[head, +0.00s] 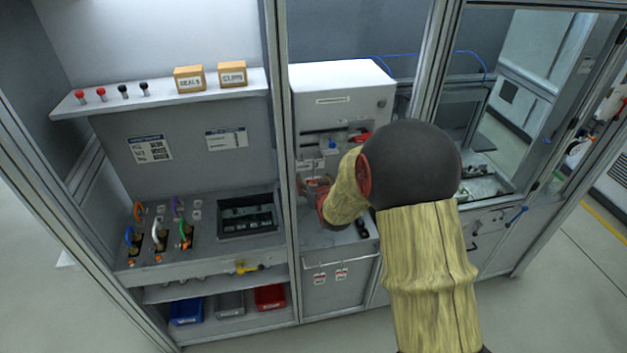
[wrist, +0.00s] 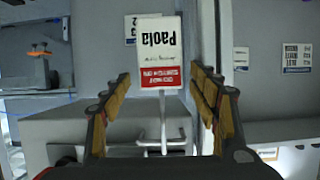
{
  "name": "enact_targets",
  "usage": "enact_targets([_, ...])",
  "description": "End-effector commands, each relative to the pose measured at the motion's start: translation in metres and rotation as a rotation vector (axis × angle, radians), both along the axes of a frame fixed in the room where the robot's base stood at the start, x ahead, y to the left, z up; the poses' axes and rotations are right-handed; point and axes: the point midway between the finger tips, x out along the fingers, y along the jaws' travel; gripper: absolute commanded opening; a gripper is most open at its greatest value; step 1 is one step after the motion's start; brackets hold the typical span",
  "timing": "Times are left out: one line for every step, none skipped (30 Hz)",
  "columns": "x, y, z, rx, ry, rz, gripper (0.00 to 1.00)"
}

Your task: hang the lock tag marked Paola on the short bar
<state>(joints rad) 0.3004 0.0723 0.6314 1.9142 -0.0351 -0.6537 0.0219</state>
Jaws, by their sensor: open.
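A white lock tag with a red band (wrist: 155,50) reads Paola and shows upside down in the wrist view. A thin pale wire bar (wrist: 163,128) stands at the tag's red end, and the tag seems to hang on it. I cannot tell whether this is the short bar. My gripper (wrist: 160,88) is open, with one padded finger on each side of the tag and bar and gaps on both sides. In the head view my gripper (head: 314,190) is at the white machine's front, partly behind my arm; the Paola tag cannot be made out there.
Two red-and-white tags (head: 319,278) hang on the lower front panel. The white machine (head: 340,92) stands behind my gripper. A frame post (head: 283,170) rises just left of it. Left are a shelf with two boxes (head: 189,78), a panel with coloured loops (head: 158,235) and bins (head: 270,296).

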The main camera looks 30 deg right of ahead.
Motion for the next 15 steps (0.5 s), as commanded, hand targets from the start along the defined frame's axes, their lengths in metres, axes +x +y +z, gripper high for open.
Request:
enact_targets([-0.005, 0.001, 0.004, -0.001, -0.002, 0.000, 0.61])
enact_targets([-0.009, 0.003, 0.005, -0.001, -0.002, 0.000, 0.61])
enact_targets([-0.015, 0.004, 0.008, -0.001, -0.002, 0.000, 0.61])
enact_targets([-0.019, 0.005, 0.010, -0.001, -0.003, 0.000, 0.61])
enact_targets([-0.024, 0.007, 0.012, -0.001, -0.003, 0.000, 0.61])
enact_targets([-0.031, 0.009, 0.015, -0.001, -0.003, 0.000, 0.61])
enact_targets([-0.036, 0.010, 0.017, -0.001, -0.003, 0.000, 0.61])
enact_targets([-0.041, 0.011, 0.019, -0.001, -0.002, 0.000, 0.61])
enact_targets([-0.047, 0.013, 0.021, -0.001, -0.002, 0.000, 0.61])
enact_targets([-0.052, 0.015, 0.023, -0.001, -0.002, 0.000, 0.61])
enact_targets([-0.056, 0.016, 0.026, -0.001, -0.003, 0.000, 0.61])
enact_targets([-0.062, 0.018, 0.028, 0.000, -0.001, 0.000, 0.61])
enact_targets([-0.067, 0.019, 0.030, -0.001, -0.002, 0.000, 0.61])
enact_targets([-0.071, 0.020, 0.031, 0.000, -0.001, 0.000, 0.61])
enact_targets([-0.076, 0.021, 0.033, -0.001, -0.002, -0.001, 0.61])
